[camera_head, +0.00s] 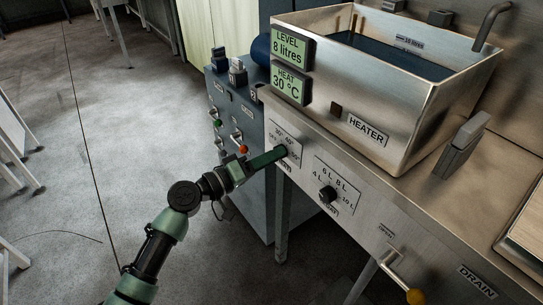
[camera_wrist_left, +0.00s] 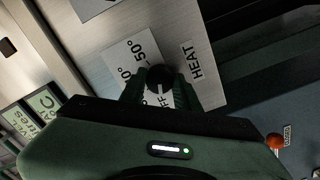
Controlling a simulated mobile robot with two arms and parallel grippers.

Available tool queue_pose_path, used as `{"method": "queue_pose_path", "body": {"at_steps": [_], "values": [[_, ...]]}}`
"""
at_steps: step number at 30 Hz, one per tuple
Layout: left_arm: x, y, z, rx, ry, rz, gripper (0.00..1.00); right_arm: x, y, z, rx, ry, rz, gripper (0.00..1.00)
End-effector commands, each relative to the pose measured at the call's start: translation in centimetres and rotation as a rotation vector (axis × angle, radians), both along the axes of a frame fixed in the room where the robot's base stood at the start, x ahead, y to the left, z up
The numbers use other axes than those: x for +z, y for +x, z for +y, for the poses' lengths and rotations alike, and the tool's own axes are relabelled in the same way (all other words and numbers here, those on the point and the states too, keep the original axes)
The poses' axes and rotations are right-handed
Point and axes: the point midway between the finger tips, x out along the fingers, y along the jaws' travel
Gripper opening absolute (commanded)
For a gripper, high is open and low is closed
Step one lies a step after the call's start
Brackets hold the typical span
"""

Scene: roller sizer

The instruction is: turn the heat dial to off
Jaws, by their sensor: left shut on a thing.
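The heat dial is a round black knob on a white plate (camera_wrist_left: 128,50) marked HEAT, with 50° and part of OFF readable. In the left wrist view the knob (camera_wrist_left: 159,76) sits between my left gripper's fingers (camera_wrist_left: 160,88), which are shut on it. In the head view my left gripper (camera_head: 279,154) is against the heat plate (camera_head: 284,132) and hides the knob. The dial's exact pointing is hard to tell. The green heat display (camera_head: 290,84) reads 30 °C. My right gripper is not in view.
A level dial (camera_head: 327,195) is right of the heat dial. A metal heater tank (camera_head: 385,118) stands above on the counter. A yellow-knobbed drain lever (camera_head: 414,296) sticks out at lower right. A grey cabinet with a red knob (camera_head: 243,149) stands to the left.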

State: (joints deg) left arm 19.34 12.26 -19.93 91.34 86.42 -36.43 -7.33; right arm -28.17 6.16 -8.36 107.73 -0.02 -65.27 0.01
Motion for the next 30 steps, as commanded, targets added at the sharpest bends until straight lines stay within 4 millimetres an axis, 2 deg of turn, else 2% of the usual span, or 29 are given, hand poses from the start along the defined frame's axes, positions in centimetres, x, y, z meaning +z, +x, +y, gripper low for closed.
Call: {"method": "queue_pose_path", "body": {"at_steps": [7,21,22,24,30], "values": [[-0.05,0.0,0.03,0.001,-0.039,0.055,0.0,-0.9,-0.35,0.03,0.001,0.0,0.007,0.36],[-0.07,0.01,0.03,0.001,-0.049,0.069,0.0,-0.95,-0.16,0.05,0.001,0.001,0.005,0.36],[-0.07,0.01,0.03,0.001,-0.049,0.069,0.34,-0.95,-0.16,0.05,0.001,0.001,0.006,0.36],[-0.06,0.0,0.03,0.001,-0.049,0.068,0.53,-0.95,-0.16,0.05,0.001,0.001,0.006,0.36],[-0.03,0.0,0.01,0.001,-0.048,0.067,0.53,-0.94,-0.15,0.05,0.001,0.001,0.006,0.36]]}}
